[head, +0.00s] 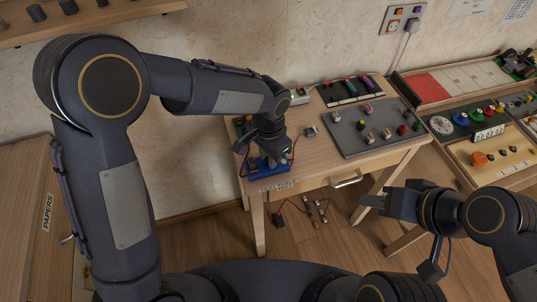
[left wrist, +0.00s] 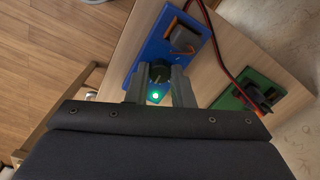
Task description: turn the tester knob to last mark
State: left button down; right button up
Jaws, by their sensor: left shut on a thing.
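The tester is a blue panel (left wrist: 172,36) on the wooden table; its blue edge also shows in the head view (head: 268,168) below my left gripper (head: 270,160). In the left wrist view my left gripper (left wrist: 158,86) has its two fingers on either side of the dark round tester knob (left wrist: 160,71), shut on it. A green light (left wrist: 155,96) glows on the panel near the fingers. The knob's pointer and the marks are too small or hidden to read. My right gripper (head: 374,202) is in the air right of the table; its finger gap is unclear.
A green board (left wrist: 258,92) with a dark part lies beside the tester, and red and black wires run between them. A grey mat (head: 347,141) with several small parts covers the table's right side. Trays with coloured parts (head: 497,155) stand further right. Dark parts lie on the floor (head: 302,211).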

dwell(0.4)
pick_arm(q)
jog(key=c, duration=1.5)
grip_release()
notch_tip(320, 180, up, 8)
jog(key=shift+f, duration=0.1)
jog(key=shift+a, duration=0.1)
